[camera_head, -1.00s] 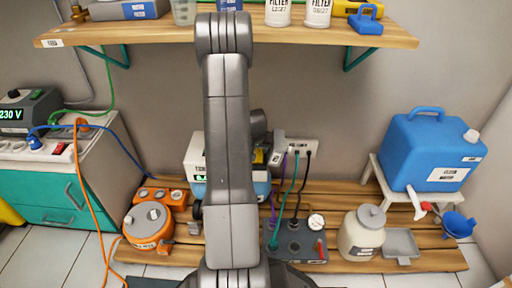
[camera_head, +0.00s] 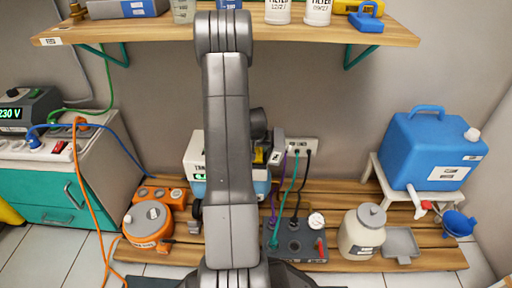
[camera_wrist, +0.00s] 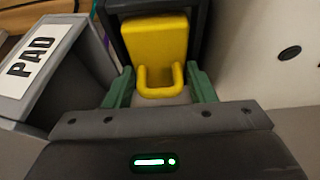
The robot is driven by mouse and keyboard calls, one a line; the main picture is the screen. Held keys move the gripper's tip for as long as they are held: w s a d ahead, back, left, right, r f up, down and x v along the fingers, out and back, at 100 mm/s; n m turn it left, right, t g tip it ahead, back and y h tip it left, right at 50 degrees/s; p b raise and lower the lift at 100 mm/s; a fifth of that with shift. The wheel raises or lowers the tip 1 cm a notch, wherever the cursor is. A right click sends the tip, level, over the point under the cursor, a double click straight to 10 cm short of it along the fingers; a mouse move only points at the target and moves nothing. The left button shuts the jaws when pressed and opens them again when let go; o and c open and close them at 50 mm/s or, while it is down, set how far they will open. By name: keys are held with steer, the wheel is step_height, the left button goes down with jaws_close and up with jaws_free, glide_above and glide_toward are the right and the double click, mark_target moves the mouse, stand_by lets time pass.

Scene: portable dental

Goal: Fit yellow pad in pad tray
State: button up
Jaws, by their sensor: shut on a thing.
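The yellow pad (camera_wrist: 155,35), a block with a looped handle, is in the middle of the wrist view. My gripper (camera_wrist: 160,88) is shut on its handle, with a green fingertip on each side. A dark frame (camera_wrist: 115,35) stands on both sides of the pad; I cannot tell how deep the pad sits in it. Left of it is a grey part with a white PAD label (camera_wrist: 35,58). In the head view a little yellow of the pad (camera_head: 259,156) shows beside my arm, near a grey part (camera_head: 278,147). My arm hides most of the gripper there.
A white and blue machine (camera_head: 197,160) stands behind my arm on the slatted wooden bench (camera_head: 340,200). A dark box with cables (camera_head: 298,243), a cream jar (camera_head: 362,232) and an orange pot (camera_head: 147,225) stand in front. A shelf (camera_head: 150,30) hangs above.

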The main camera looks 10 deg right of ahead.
steer(key=shift+s+f, duration=0.4)
steer(key=shift+f, duration=0.4)
steer(key=shift+s+f, duration=0.4)
steer(key=shift+f, duration=0.4)
steer(key=shift+w+a+r, duration=0.2)
steer(key=shift+w+r, duration=0.05)
steer(key=shift+r, duration=0.25)
steer(key=shift+s+f, duration=0.1)
steer(key=shift+s, duration=0.1)
stand_by(0.4)
steer(key=o, duration=0.9)
steer(key=shift+o, duration=0.6)
steer(key=w+d+r+p+v, duration=0.1)
steer(key=p+v, duration=0.5)
steer(key=v, duration=0.9)
steer(key=shift+w+a, duration=0.25)
steer(key=shift+w, duration=0.15)
steer(key=shift+r, duration=0.15)
steer(key=b+x, duration=0.1)
steer(key=x, duration=0.2)
steer(key=b+x, duration=0.1)
steer(key=x, duration=0.3)
steer(key=s+b+x, duration=0.1)
steer(key=b+x, duration=0.1)
steer(key=x, duration=0.2)
steer(key=shift+a, duration=0.1)
